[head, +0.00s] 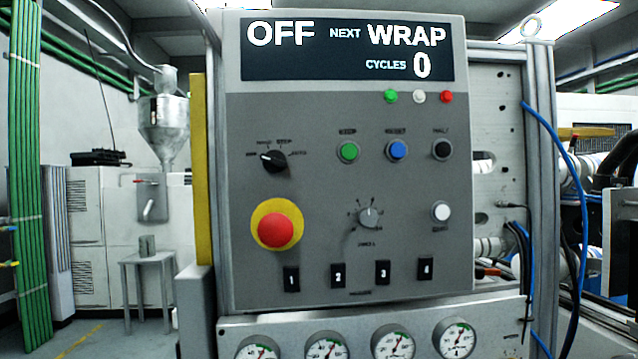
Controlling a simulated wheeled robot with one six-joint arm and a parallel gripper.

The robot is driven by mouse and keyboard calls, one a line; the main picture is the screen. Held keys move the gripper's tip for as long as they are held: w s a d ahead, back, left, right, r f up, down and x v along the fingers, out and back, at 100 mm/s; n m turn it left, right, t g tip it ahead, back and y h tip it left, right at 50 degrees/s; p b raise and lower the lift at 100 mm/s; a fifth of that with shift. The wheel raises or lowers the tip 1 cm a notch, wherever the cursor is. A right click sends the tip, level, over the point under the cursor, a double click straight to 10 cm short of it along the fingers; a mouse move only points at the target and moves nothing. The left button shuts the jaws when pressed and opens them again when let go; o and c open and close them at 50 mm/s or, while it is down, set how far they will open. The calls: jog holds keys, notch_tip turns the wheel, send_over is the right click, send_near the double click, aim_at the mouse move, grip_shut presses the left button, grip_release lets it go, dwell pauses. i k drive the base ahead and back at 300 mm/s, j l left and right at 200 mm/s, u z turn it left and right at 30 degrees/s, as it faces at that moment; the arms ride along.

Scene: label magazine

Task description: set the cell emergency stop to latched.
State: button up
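The emergency stop is a red mushroom button (275,229) on a yellow round collar (258,213), at the lower left of the grey control panel (320,180). The red head stands out from the collar; I cannot tell from this view whether it is latched. The display (347,50) at the top of the panel reads "OFF", "NEXT WRAP" and "CYCLES 0". My gripper is not in view.
Near the button are a black selector knob (273,161), green (348,152), blue (396,151) and black (441,150) pushbuttons, a grey dial (369,216) and a white button (441,212). Numbered black switches (291,279) sit below, gauges (324,348) lower still. Blue hoses (577,190) hang right.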

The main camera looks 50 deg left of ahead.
aim_at(274, 230)
jog(key=k+j, duration=0.25)
jog(key=k, duration=0.15)
jog(key=k+j, duration=0.25)
jog(key=k, duration=0.2)
